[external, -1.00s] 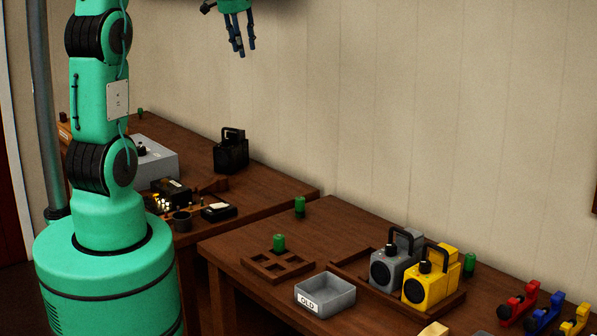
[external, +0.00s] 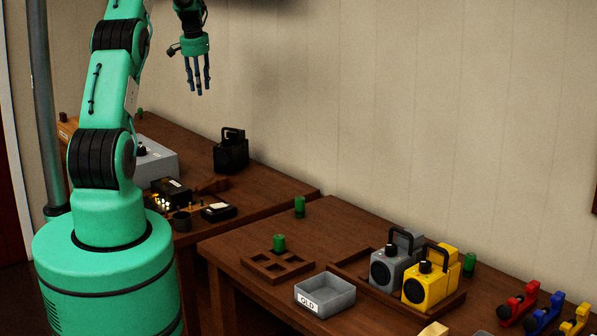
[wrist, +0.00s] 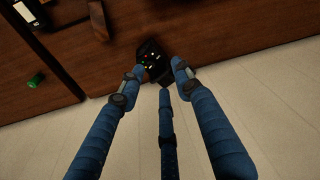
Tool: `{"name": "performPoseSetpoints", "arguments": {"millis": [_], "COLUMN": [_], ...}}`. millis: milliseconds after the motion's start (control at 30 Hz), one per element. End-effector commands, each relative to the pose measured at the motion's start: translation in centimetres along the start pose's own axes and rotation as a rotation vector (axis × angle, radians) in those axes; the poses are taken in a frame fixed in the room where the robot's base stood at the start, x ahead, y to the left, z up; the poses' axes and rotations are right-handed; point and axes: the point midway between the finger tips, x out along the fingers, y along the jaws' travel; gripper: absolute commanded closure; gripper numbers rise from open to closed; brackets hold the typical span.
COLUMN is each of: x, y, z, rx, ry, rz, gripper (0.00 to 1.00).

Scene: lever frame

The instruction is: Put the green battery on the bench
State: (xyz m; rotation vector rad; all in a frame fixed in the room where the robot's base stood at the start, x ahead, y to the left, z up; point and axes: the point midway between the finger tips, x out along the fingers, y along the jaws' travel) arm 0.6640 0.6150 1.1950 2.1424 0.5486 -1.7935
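Several green batteries are in the external view. One (external: 300,207) stands near the back left of the right-hand bench (external: 335,213). One (external: 279,243) stands in a wooden holder, one (external: 469,262) is behind the yellow radio, and a small one (external: 140,113) is far back on the left-hand bench (external: 270,190). The wrist view shows a green battery (wrist: 35,80) at left near a bench edge; I cannot tell which one. My gripper (external: 199,88) is high above the left-hand bench, its blue fingers (wrist: 158,82) spread and empty.
A black radio (external: 231,155) stands on the left-hand bench below my gripper. Grey (external: 391,270) and yellow (external: 428,288) radios sit in a wooden tray. A grey bin marked OLD (external: 340,290) is in front. A gap separates the benches.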

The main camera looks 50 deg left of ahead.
Motion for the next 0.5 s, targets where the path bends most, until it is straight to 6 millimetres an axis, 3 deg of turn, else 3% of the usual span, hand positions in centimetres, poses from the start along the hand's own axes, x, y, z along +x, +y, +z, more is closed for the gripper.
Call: {"name": "performPoseSetpoints", "arguments": {"millis": [33, 300, 500], "x": [1.7, 9.3, 13.6], "y": [-1.7, -9.9, -14.5], "z": [-0.1, 0.1, 1.0], "rx": [-0.013, -0.065, -0.093], "ry": [-0.009, -0.04, -0.055], "rz": [0.0, 0.001, 0.003], "gripper": [0.66, 0.66, 0.66]}}
